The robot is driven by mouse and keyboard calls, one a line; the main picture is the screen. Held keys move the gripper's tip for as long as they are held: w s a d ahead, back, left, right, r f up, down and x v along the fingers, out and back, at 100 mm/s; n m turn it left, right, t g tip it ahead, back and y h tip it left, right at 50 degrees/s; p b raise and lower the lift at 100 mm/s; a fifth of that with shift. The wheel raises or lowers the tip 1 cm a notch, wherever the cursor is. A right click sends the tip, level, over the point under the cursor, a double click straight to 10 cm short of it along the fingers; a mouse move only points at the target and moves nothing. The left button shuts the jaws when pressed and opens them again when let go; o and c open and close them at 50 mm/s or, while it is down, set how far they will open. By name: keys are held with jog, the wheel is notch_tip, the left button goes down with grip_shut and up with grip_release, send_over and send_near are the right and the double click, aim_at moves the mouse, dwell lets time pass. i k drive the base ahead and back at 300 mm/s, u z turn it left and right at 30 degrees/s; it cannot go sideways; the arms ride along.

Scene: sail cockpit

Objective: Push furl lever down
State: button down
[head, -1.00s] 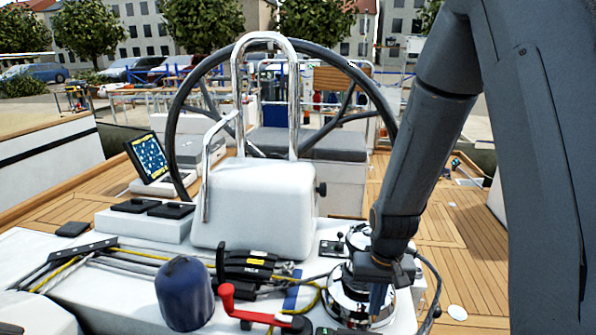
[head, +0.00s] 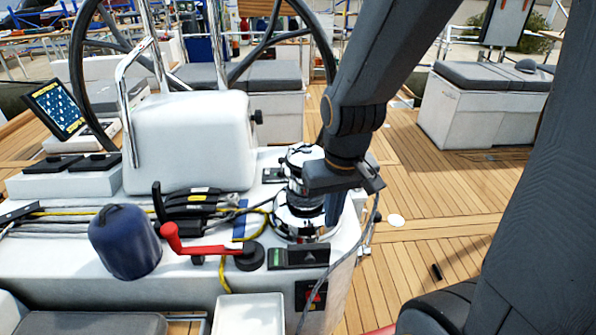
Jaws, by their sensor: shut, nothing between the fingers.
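A black lever (head: 158,203) stands upright at the left end of a black clutch block (head: 195,204) with a yellow label on the white console. It looks like the furl lever, but its label is too small to read. My gripper (head: 333,213) points down in front of the right side of the chrome winch (head: 296,214), to the right of the lever and well apart from it. Its fingers are shut and empty. The gripper and wrist hide part of the winch; I cannot tell whether they touch it.
A red-armed crank handle (head: 205,245) and a blue capped drum (head: 124,242) stand in front of the clutch block. A black switch panel (head: 298,257) lies below the winch. The white pedestal (head: 190,142) and wheel are behind.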

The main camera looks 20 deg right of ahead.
aim_at(158, 207)
jog(key=u, duration=0.75)
